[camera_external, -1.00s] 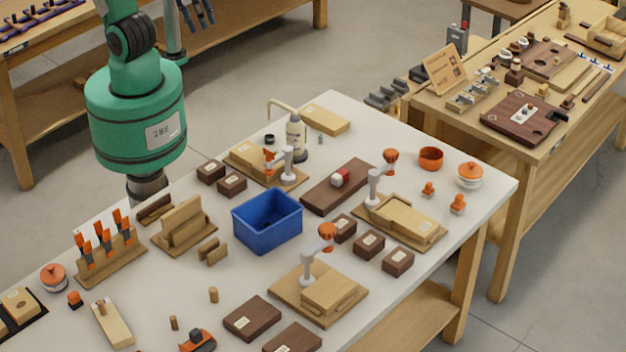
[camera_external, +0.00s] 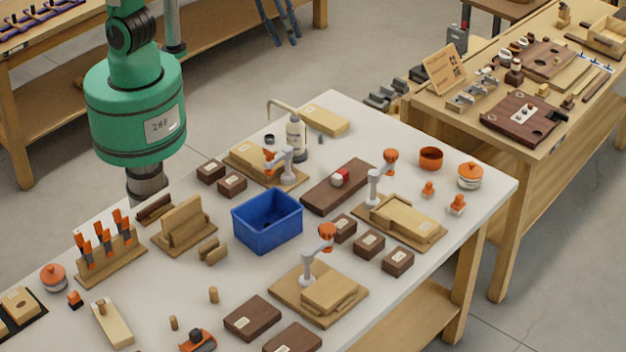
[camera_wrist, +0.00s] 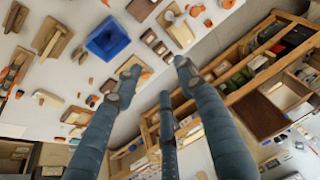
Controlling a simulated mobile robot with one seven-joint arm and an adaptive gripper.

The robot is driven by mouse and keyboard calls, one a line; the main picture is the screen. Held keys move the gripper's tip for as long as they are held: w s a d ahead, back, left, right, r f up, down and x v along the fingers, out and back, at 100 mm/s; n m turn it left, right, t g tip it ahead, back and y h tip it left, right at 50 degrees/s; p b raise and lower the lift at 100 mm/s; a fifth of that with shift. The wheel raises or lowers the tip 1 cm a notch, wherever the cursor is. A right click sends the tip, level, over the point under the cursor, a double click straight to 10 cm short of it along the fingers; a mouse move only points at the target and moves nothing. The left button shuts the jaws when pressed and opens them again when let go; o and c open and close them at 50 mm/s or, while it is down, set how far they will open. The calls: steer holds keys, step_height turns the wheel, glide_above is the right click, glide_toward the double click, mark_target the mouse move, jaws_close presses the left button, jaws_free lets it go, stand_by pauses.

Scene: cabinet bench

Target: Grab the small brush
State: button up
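I cannot pick out the small brush with certainty. A pale wooden piece with a short upright peg (camera_external: 113,326) lies at the table's front left. A dark brown piece (camera_external: 155,209) lies beside the wooden stand; either is too small to identify. My gripper (camera_external: 283,40) shows at the top edge of the external view, well away from these pieces and partly cut off. In the wrist view its blue-grey fingers (camera_wrist: 155,72) are spread apart with nothing between them.
A blue bin (camera_external: 267,222) stands mid-table, also in the wrist view (camera_wrist: 108,40). Orange-handled tools stand in a wooden rack (camera_external: 112,262). Wooden blocks and lamp-like fixtures (camera_external: 308,270) crowd the white table (camera_external: 420,290). A second bench (camera_external: 480,130) is at the right.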

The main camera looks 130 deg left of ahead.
steer(key=w+a+f+g+p, duration=0.1)
steer(key=w+a+f, duration=0.6)
steer(key=w, duration=0.2)
steer(key=w+a+f+p, duration=0.1)
steer(key=w+a+f, duration=0.55)
steer(key=w, duration=0.35)
steer(key=w+a+f, duration=0.2)
steer(key=a+f, duration=0.2)
steer(key=f, duration=0.3)
steer(key=w+a+f+p, duration=0.1)
steer(key=w+a+f, duration=0.1)
steer(key=a+f, duration=0.2)
steer(key=w+a+f+p, duration=0.1)
steer(key=w+a+f, duration=0.2)
steer(key=f, duration=0.7)
steer(key=shift+a+f+g+y, duration=0.3)
steer(key=shift+a+g, duration=0.1)
steer(key=shift+a, duration=0.1)
glide_above(429, 183)
steer(key=s+d, duration=0.1)
steer(key=s, duration=0.1)
step_height(429, 183, down, 8)
steer(key=shift+w, duration=0.25)
steer(key=shift+d+f, duration=0.1)
steer(key=shift+f, duration=0.15)
steer(key=shift+x, duration=2.45)
